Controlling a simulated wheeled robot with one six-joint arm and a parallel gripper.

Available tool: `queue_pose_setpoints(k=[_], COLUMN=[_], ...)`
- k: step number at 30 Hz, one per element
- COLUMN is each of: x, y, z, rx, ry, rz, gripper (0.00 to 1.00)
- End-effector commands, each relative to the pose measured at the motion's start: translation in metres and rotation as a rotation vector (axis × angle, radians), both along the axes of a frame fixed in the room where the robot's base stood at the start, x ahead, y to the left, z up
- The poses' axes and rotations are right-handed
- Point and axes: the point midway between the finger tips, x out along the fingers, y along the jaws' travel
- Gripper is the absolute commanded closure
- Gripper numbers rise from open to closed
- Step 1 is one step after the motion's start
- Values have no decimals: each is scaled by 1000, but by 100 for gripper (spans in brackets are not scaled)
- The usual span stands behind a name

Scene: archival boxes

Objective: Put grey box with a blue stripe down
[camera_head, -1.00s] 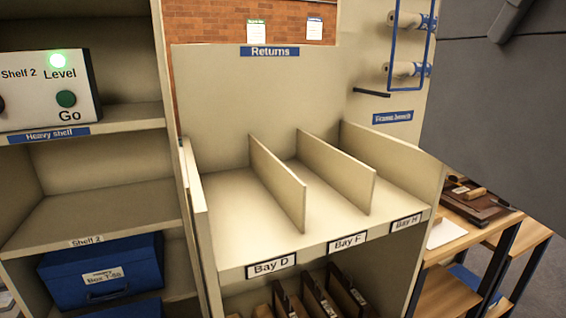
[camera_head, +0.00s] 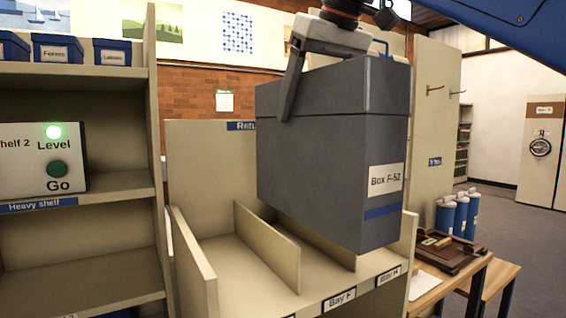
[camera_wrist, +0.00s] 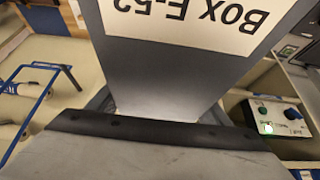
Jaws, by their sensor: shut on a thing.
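The grey box with a blue stripe (camera_head: 330,150) hangs upright in my gripper (camera_head: 318,48), above the Returns shelf. Its label reads Box F-52, with the blue stripe below it. One finger lies against the box's side near its top; the other is hidden behind it. In the wrist view the grey box (camera_wrist: 170,75) fills the middle, its label upside down. The box covers part of the right divider (camera_head: 330,243) and the bay behind. The Bay F label (camera_head: 338,299) and Bay H label (camera_head: 388,275) show on the shelf's front edge. No contact with the shelf is visible.
A left divider (camera_head: 268,245) and a side wall (camera_head: 193,262) bound the bays. The heavy shelf with a lit Level panel (camera_head: 40,158) stands at left. A wooden bench (camera_head: 470,278) with blue-and-white cylinders (camera_head: 460,215) behind it is at right. The visible bay floors look empty.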

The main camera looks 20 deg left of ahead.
Motion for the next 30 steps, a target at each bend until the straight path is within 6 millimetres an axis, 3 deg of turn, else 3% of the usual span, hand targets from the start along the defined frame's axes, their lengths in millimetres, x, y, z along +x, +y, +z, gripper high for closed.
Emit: queue_pose_setpoints(k=[14, 30], x=[42, 58], y=[49, 68], z=[0, 0], rx=[2, 2], ry=[-1, -2], rz=[0, 0], gripper=[91, 91])
